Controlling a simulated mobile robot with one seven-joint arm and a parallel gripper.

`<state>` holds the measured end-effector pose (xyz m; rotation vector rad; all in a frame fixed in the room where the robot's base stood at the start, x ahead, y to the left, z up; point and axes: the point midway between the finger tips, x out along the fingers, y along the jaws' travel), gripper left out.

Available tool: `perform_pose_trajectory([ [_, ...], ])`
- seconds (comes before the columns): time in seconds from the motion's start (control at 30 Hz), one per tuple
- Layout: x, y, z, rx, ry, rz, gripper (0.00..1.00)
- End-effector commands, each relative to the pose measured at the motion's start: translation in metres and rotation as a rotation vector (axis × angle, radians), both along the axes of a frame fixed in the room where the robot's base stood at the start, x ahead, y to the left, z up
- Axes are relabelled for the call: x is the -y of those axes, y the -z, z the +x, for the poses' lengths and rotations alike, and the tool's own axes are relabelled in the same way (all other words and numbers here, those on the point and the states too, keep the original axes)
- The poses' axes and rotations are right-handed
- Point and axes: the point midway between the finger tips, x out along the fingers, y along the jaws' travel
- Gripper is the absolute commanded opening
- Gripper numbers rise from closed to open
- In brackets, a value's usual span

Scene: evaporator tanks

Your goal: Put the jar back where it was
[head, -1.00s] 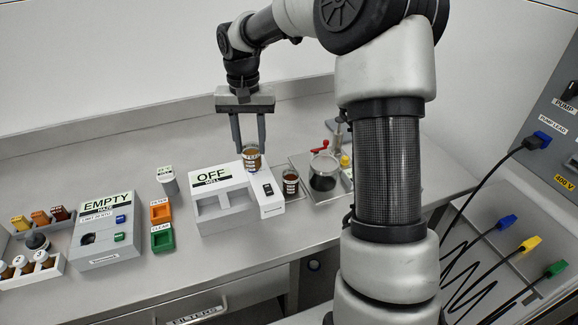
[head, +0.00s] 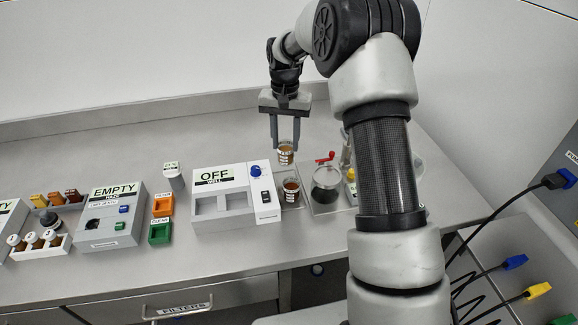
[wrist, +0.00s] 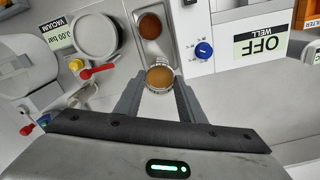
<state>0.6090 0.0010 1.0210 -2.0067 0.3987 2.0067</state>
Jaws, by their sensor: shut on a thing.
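A clear jar of amber-brown liquid (head: 286,157) is held upright between the fingers of my gripper (head: 287,147). The jar also shows in the wrist view (wrist: 160,77), with my gripper (wrist: 159,88) shut on its sides. It is over the near end of a narrow steel tray (wrist: 151,52) in that view. A second jar with darker red-brown liquid (head: 291,188) stands in the tray's other end, apart from the held jar; it also shows in the wrist view (wrist: 150,26). I cannot tell whether the held jar touches the tray.
The white WELL box marked OFF (head: 230,205), with a blue knob (head: 256,171), stands close left of the jars. A round dark-topped vessel (head: 327,180) and a red-handled valve (head: 326,157) stand to their right. The bench behind the WELL box is clear.

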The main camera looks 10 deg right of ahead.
Motion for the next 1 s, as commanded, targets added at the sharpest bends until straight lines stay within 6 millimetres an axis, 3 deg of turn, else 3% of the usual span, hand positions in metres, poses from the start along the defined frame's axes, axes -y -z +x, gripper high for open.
perform_pose_trajectory([
  [0.1,0.0,0.022,-0.001,-0.002,-0.001,0.0,0.0],
  [0.37,0.001,0.044,0.0,-0.001,0.001,0.0,0.0],
  [0.53,0.001,0.068,0.0,-0.001,0.001,-0.001,0.0],
  [0.93,0.0,0.075,0.0,0.001,0.001,0.0,0.0],
  [0.97,0.001,0.074,0.0,0.001,0.001,-0.001,0.41],
  [1.0,0.0,0.074,0.0,0.0,0.001,-0.001,0.43],
])
